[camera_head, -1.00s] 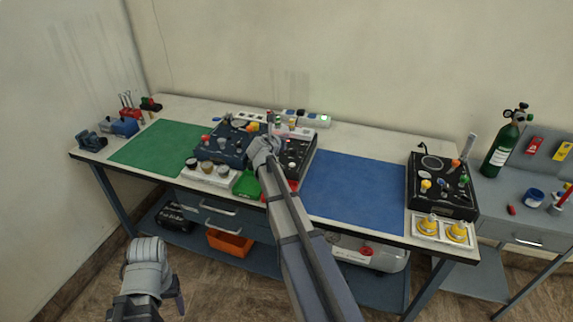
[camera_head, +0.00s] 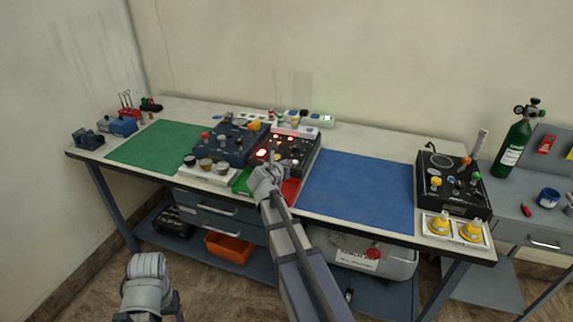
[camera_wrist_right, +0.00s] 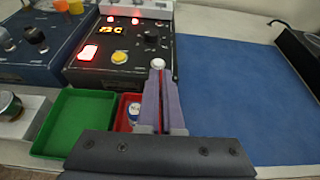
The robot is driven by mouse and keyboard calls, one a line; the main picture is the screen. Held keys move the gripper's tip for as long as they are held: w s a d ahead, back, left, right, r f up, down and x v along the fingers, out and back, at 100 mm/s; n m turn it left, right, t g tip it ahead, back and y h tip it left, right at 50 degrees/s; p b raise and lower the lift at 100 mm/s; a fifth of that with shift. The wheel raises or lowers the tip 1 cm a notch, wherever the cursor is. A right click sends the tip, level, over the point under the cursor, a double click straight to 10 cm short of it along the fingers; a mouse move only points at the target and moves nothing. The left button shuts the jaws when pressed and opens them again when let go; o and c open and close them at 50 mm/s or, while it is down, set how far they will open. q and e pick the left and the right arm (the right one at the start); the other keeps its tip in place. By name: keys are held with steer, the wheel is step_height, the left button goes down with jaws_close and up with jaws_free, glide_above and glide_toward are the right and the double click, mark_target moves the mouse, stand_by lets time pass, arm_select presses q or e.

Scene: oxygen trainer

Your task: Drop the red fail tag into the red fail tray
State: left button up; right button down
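The red fail tray (camera_head: 291,190) sits at the bench front beside the green tray (camera_wrist_right: 73,122). In the right wrist view the red tray (camera_wrist_right: 122,112) is partly hidden by my right gripper, with a small blue-and-white item inside. My right gripper (camera_wrist_right: 158,72) has its fingers together, tips close to a white-topped knob on the black console (camera_wrist_right: 118,40). I cannot tell whether they touch. A thin reddish line shows between the fingers; no clear tag is seen there. A red tag-like card (camera_head: 545,145) hangs on the right cart's back panel. My left arm is low left, its fingers unclear.
The black console has lit red lights. A blue console (camera_head: 230,143) stands left of it. A blue mat (camera_head: 365,190) and a green mat (camera_head: 155,147) are clear. Another black unit (camera_head: 450,185), yellow-topped pieces and a green cylinder (camera_head: 514,145) stand to the right.

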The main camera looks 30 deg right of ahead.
steer(key=shift+f, duration=0.65)
arm_select(q)
steer(key=shift+f, duration=0.55)
arm_select(e)
steer(key=shift+r, duration=0.1)
steer(key=c, duration=1.5)
jaws_free()
steer(key=o, duration=0.5)
arm_select(q)
step_height(320, 180, up, 3)
steer(key=p, duration=0.2)
steer(key=shift+p, duration=0.3)
arm_select(e)
steer(key=v, duration=0.7)
steer(key=shift+s+a, duration=0.25)
